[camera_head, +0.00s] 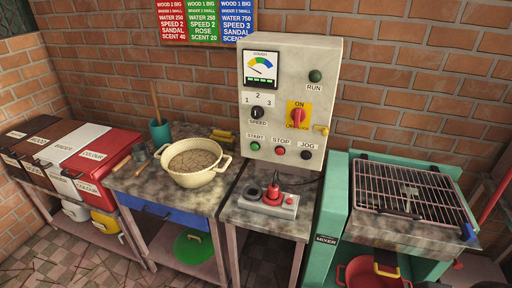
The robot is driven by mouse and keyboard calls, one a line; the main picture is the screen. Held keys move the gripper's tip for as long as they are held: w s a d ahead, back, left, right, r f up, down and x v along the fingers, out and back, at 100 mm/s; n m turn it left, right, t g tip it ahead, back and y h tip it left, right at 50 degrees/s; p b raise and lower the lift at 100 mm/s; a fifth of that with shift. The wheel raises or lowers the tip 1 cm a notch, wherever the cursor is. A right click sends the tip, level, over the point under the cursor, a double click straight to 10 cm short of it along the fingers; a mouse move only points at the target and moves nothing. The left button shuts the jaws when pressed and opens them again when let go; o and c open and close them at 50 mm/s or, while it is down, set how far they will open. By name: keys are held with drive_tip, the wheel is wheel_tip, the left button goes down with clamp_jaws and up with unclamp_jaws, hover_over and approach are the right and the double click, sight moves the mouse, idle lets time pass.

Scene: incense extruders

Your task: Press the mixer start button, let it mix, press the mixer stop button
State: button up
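The control panel (290,105) stands upright on a small table against the brick wall. Its green START button (255,146) is at the lower left. The red STOP button (281,150) is just right of it, with the black JOG button (306,154) farther right. The green RUN lamp (315,76) looks dark. A gauge (262,67), a SPEED knob (257,113) and a red-on-yellow ON/OFF switch (298,116) are above the buttons. The teal mixer (336,200), labelled MIXER, stands to the right with a wire grate on top. My gripper is not in view.
A grey box with a red mushroom button (273,196) lies on the table before the panel. A cream bowl (193,163) stands on the left table beside a teal cup (160,131). Labelled bins (100,150) are at far left. A red pot (373,272) sits low under the grate.

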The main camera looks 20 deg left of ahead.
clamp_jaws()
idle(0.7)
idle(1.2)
